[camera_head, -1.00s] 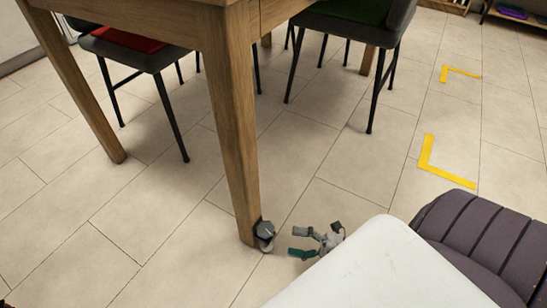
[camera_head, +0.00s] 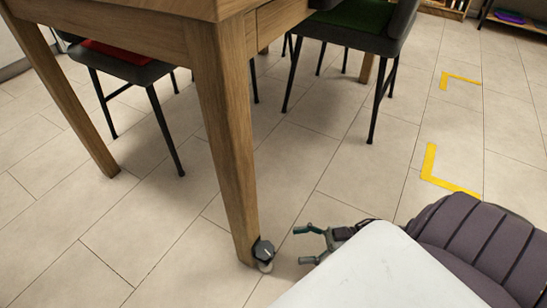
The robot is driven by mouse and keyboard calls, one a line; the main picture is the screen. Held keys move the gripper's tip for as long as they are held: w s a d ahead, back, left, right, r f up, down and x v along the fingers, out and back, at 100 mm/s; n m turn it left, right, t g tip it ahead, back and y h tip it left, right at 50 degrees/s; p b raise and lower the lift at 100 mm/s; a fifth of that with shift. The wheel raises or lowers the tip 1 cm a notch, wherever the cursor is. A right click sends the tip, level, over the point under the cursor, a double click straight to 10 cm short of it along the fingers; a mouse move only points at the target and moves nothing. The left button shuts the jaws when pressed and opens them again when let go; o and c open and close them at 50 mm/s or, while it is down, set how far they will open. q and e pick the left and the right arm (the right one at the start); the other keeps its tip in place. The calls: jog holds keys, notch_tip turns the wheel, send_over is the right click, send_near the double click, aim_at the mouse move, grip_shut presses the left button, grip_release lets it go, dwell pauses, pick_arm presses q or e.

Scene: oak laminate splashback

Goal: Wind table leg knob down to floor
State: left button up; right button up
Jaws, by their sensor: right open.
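The wooden table leg (camera_head: 226,140) stands near the middle of the view. At its foot is a dark faceted knob (camera_head: 263,250) with a light rounded foot (camera_head: 265,266) below it. Whether that foot touches the floor cannot be told. My right gripper (camera_head: 301,245) is just right of the knob, apart from it. Its two fingers are spread, pointing left towards the knob, and nothing is between them. My left gripper is not in view.
The wooden table (camera_head: 170,8) is overhead at the left. Chairs with a red seat (camera_head: 122,62) and a green seat (camera_head: 358,40) stand by it. Yellow floor marks (camera_head: 436,176) lie on open tiles (camera_head: 330,150).

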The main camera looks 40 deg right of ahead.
aim_at(273, 248)
jog(key=shift+b+x, duration=1.05)
jog(key=shift+x, duration=2.9)
jog(key=shift+c, duration=0.3)
jog(key=c, duration=1.1)
